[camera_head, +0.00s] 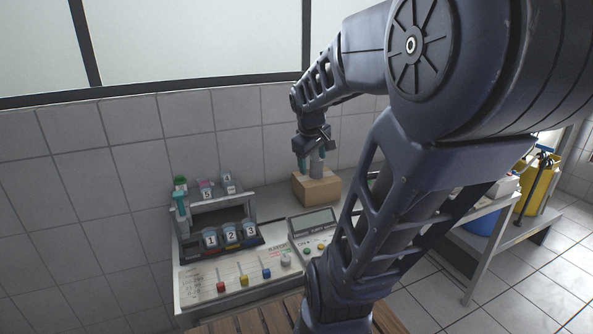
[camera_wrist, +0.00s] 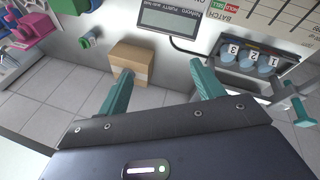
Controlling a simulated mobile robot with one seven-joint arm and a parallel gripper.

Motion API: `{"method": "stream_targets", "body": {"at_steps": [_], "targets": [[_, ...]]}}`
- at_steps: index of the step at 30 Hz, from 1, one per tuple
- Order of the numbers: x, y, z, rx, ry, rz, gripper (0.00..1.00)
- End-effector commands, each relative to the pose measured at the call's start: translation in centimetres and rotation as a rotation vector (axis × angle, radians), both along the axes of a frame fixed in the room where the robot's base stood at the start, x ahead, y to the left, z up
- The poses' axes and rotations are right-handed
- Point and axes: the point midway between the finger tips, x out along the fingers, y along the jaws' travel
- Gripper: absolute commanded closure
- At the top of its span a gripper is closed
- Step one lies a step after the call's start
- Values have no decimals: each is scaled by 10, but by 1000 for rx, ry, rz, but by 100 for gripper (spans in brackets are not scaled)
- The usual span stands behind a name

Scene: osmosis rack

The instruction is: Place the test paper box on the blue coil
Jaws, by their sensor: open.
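A plain brown cardboard box (camera_head: 316,188) stands on the bench by the tiled wall; I cannot read a label that marks it as the test paper box. It also shows in the wrist view (camera_wrist: 133,62), beyond the fingers. My gripper (camera_head: 314,160) hangs above the box in the head view. In the wrist view my gripper (camera_wrist: 162,88) has its two teal fingers spread wide, with nothing between them. I cannot make out a blue coil for certain; a round blue thing (camera_head: 481,221) under the right-hand bench is partly hidden.
A rack with numbered cups (camera_head: 230,236) and a control panel with coloured sliders (camera_head: 240,275) stand left of the box. A display unit (camera_head: 313,222) sits in front of it. A small green-and-white jar (camera_wrist: 89,40) is near the box. A yellow bin (camera_head: 540,187) stands far right.

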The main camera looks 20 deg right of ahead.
Motion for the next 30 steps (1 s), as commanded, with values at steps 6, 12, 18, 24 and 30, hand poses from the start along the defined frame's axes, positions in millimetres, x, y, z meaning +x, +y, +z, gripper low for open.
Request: {"method": "stream_targets", "body": {"at_steps": [6, 12, 18, 24, 30], "targets": [[-42, 54, 10, 194, -99, -180, 33], [-66, 77, 12, 313, -125, -284, 33], [-71, 82, 12, 340, -128, -311, 33], [-71, 82, 12, 338, -128, -309, 33], [-71, 81, 12, 338, -128, -309, 33]]}}
